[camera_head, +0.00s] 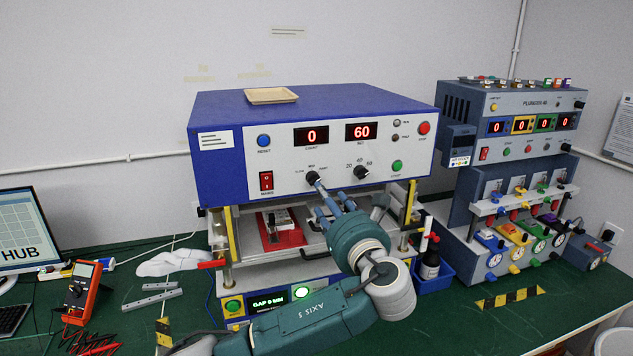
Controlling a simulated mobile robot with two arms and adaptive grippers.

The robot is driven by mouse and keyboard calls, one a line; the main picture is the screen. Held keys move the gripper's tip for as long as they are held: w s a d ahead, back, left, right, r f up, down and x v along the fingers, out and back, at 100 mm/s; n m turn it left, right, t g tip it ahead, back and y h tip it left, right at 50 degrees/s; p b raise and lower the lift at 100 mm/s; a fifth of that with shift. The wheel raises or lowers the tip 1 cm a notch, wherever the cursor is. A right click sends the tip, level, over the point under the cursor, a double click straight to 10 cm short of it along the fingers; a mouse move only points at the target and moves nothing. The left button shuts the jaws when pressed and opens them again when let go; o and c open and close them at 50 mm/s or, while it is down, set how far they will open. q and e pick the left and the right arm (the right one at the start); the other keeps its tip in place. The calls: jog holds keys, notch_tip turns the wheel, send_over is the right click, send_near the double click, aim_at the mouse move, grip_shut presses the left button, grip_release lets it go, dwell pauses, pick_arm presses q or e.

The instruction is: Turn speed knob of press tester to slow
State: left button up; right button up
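The press tester (222,170) is a blue box with a white front panel, standing on posts. Its speed knob (312,176) is small and dark, low on the panel, with a small label on its left, above it and on its right. My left gripper (316,183) reaches up from below, its fingertips at the knob's lower edge. They look close together. I cannot tell whether they touch or grip the knob. The knob's pointer is too small and partly covered to read. My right gripper is not in view.
A second dial (361,172) and a green button (397,166) sit right of the knob. A red rocker switch (266,181) sits left. A grey plunger tester (510,110) stands at right.

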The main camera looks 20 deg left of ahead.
aim_at(314, 179)
pick_arm(q)
jog(key=p+x, duration=0.3)
jog(key=x, duration=0.7)
jog(key=shift+p, duration=0.35)
jog(key=shift+f, duration=0.1)
